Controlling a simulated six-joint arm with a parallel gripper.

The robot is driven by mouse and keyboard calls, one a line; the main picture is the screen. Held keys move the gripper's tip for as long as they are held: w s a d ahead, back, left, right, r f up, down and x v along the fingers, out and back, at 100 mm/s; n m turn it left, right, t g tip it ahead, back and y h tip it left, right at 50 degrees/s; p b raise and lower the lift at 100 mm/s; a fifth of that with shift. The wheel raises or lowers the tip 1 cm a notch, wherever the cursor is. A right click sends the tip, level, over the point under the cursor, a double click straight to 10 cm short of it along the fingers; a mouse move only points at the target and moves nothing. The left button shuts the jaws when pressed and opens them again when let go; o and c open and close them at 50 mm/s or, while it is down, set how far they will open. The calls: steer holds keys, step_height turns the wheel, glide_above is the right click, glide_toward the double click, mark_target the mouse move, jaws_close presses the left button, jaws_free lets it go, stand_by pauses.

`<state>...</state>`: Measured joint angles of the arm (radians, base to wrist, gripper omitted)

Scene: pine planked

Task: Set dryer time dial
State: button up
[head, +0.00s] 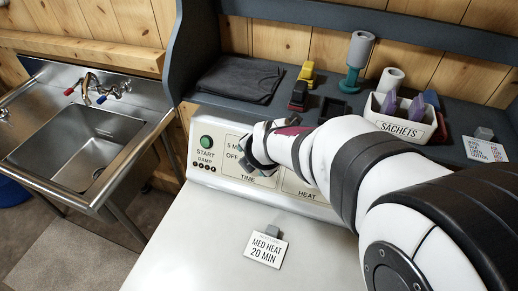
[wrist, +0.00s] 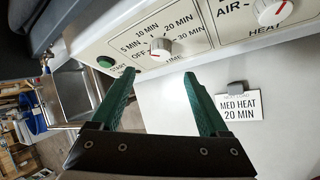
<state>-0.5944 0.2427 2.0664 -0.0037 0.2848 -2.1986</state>
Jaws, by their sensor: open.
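The time dial (wrist: 160,47) is a pale round knob on the cream control panel, with OFF, 5, 10, 20 and 30 MIN printed around it. A red mark shows on its left side, toward OFF. My gripper (wrist: 159,76) is open and empty, its two green fingers apart. In the wrist view the dial lies beyond the fingertips, between them, with no contact visible. In the head view my gripper (head: 262,146) is in front of the time section and hides the dial. A card reading MED HEAT 20 MIN (head: 264,249) is clipped on the white dryer top; it also shows in the wrist view (wrist: 238,107).
The green start button (head: 206,141) is left of the time section. The heat dial (wrist: 284,11) is to its right. A shelf behind the panel holds a dark folded cloth (head: 240,80) and a sachets bin (head: 400,122). A steel sink (head: 80,135) stands left.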

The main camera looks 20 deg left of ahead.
steer(key=v, duration=0.6)
steer(key=shift+r, duration=0.3)
steer(key=shift+s+d, duration=0.1)
steer(key=s+a+f+g+h, duration=0.1)
steer(key=s+f+h, duration=0.4)
steer(key=f+h, duration=0.6)
steer(key=s+a+f+m+t, duration=0.2)
steer(key=a+t, duration=0.3)
steer(key=t, duration=0.1)
steer(key=s+a+f+m+t, duration=0.1)
steer(key=a+f+m+t, duration=0.1)
steer(key=a+t, duration=0.4)
steer(key=shift+y, duration=0.3)
steer(key=x, duration=1.5)
steer(key=shift+d+r, duration=0.15)
steer(key=shift+r, duration=0.2)
